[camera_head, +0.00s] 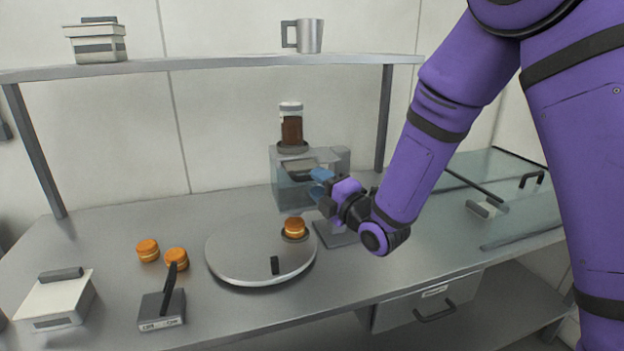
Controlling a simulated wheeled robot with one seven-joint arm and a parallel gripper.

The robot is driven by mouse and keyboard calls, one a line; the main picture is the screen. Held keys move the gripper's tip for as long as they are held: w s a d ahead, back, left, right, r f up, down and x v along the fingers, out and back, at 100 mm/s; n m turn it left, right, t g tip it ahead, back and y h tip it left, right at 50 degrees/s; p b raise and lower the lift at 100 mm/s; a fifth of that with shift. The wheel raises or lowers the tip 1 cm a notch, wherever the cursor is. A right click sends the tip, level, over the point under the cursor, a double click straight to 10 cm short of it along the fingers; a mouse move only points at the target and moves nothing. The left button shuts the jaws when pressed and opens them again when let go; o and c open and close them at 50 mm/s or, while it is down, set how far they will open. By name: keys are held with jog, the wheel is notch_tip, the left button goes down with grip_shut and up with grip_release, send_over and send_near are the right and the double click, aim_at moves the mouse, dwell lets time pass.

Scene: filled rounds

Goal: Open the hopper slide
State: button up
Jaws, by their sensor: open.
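The hopper (291,128) is a clear jar with brown filling and a pale lid, standing in a dark collar on a grey metal machine (285,190) at the back of the bench. A dark opening or plate shows on the machine's front below the jar; I cannot make out the slide itself. My gripper (320,182) has blue fingertips and is in front of the machine's right side, below the jar. It is open and holds nothing visible. It hides part of the machine's front, and I cannot tell whether the fingertips touch it.
A round turntable (240,262) with a black handle carries a filled round (294,227) in front of the machine. Two more rounds (148,250) lie left. A lever box (162,310) and white box (55,300) stand at the front left. A shelf (220,63) spans above.

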jog(key=v, duration=0.7)
jog(key=shift+s, duration=0.2)
jog(key=shift+w+d, duration=0.1)
jog(key=shift+d, duration=0.1)
jog(key=s+d+r+m+g+h, duration=0.2)
jog(key=d+r+m+h, duration=0.3)
jog(key=d+m, duration=0.25)
jog(key=s+d+r+m+g+h, duration=0.25)
jog(key=d+r+m+h, duration=0.2)
jog(key=d+m, duration=0.3)
jog(key=s+d+r+m+g+h, duration=0.1)
jog(key=s+m, duration=0.4)
jog(key=s, duration=0.6)
jog(key=s+d+r+m+g+h, duration=0.2)
jog(key=s+d+m+g, duration=0.2)
jog(key=s, duration=0.7)
jog(key=d+m, duration=0.1)
jog(key=m, duration=0.1)
jog(key=shift+d+r+m+g, duration=0.25)
jog(key=shift+d+m+g, duration=0.05)
jog(key=shift+d+g, duration=0.1)
